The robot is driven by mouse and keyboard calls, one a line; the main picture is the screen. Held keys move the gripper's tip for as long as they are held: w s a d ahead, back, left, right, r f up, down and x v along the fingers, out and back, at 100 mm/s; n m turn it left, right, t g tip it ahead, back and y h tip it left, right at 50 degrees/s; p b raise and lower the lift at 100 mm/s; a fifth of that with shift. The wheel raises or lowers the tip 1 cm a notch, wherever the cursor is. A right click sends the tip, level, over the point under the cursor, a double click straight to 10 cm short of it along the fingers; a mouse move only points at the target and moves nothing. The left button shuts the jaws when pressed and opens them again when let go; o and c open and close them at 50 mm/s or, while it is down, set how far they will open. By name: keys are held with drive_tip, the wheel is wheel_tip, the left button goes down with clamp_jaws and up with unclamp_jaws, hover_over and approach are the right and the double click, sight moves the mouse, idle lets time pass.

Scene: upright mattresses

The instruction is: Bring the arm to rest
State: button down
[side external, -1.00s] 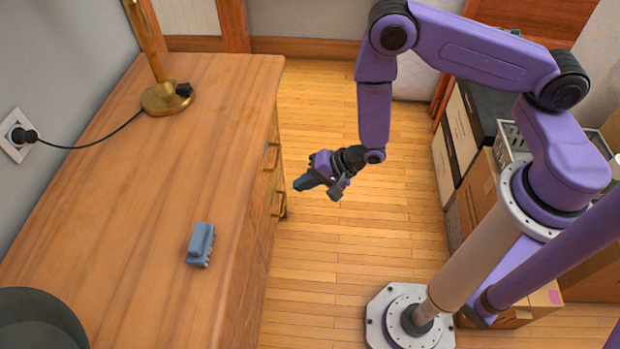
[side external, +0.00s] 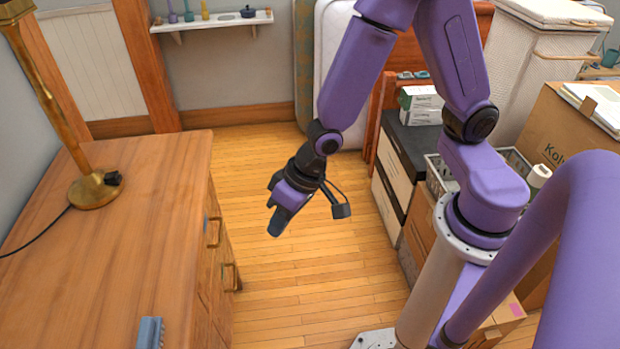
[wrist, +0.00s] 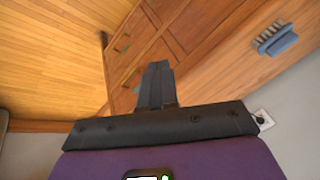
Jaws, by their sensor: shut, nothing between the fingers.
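My gripper (side external: 276,232) hangs in the air over the wooden floor, to the right of the wooden dresser. It points downward, with its fingers together and nothing between them. In the wrist view the closed fingers (wrist: 156,72) show in front of the dresser's drawer fronts. My purple arm bends down from above toward it and touches nothing that I can see. A blue-grey block-like object (side external: 151,332) lies on the dresser top, cut off by the lower edge of the side view. It shows whole in the wrist view (wrist: 275,38).
The dresser (side external: 120,240) fills the left, with a brass lamp (side external: 94,188) on it. Boxes and a basket (side external: 437,172) stand at right near my arm. Upright mattresses (side external: 337,50) and a small wall shelf (side external: 213,22) are behind. The floor (side external: 275,300) between is clear.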

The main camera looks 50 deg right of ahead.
drive_tip(key=s+d+r+n+g+h, duration=0.2)
drive_tip(key=s+d+r+n+h, duration=0.1)
drive_tip(key=s+d+r+n, duration=0.8)
drive_tip(key=s+d+r, duration=0.1)
drive_tip(key=s+d, duration=0.2)
drive_tip(key=shift+s+r+g+h, duration=0.2)
drive_tip(key=shift+s+g+h, duration=0.1)
drive_tip(key=shift+g, duration=0.1)
